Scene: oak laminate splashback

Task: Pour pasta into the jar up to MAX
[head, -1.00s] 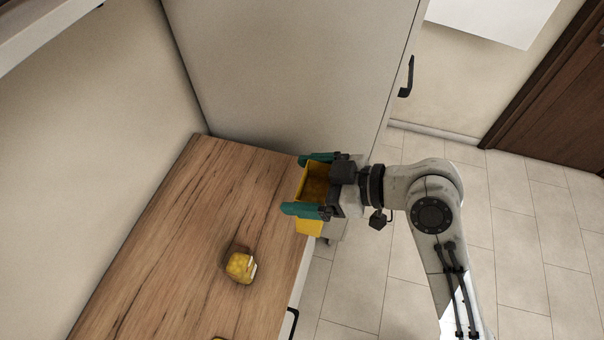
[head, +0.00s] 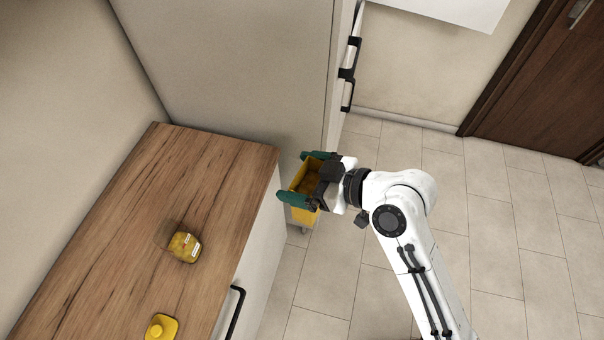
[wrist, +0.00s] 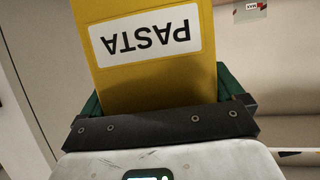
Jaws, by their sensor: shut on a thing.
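My gripper (head: 304,178) is shut on a yellow pasta box (head: 302,207), one green finger on each side. The box's open top faces the head camera and shows brownish-yellow contents. In the wrist view the box (wrist: 150,78) fills the upper middle, its PASTA label upside down. The jar (head: 185,247) stands on the counter, left of and apart from the box. It looks clear with yellow contents and white labels; I cannot tell its level against a mark. A small MAX label (wrist: 250,8) shows at the wrist view's top right edge.
The wooden counter (head: 215,175) is mostly bare. A yellow lid-like piece with a round knob (head: 160,328) lies near its front. A tall pale cabinet (head: 235,70) stands behind. The box is over the floor (head: 380,150), just past the counter's right edge.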

